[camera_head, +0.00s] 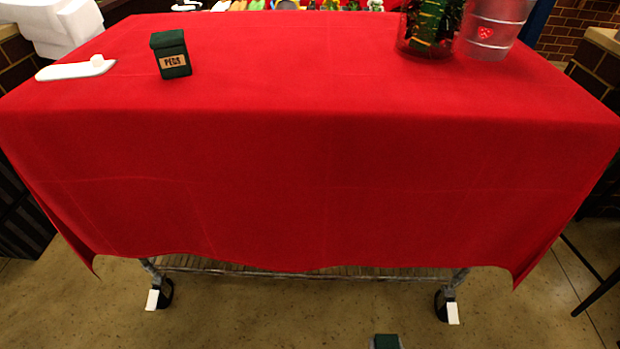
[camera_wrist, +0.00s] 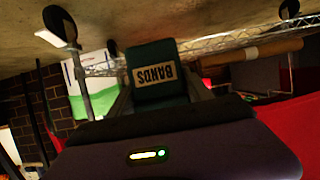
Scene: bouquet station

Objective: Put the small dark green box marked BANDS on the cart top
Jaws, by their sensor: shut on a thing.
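The small dark green box marked BANDS (camera_wrist: 152,92) is held between the two fingers of my gripper (camera_wrist: 158,84), which is shut on it. Its pale label appears upside down in the wrist view. In the head view only the top of this box (camera_head: 386,342) shows at the bottom edge, in front of the cart and above the floor. The cart top (camera_head: 320,75) is covered by a red cloth that hangs down its near side. The cart top lies farther from me than the box.
A similar dark green box marked PEGS (camera_head: 171,54) stands on the cart's left, beside a flat white item (camera_head: 76,69). A glass vase with greenery (camera_head: 428,28) and a metal bucket (camera_head: 494,28) stand at the back right. The cart's middle and near part are clear.

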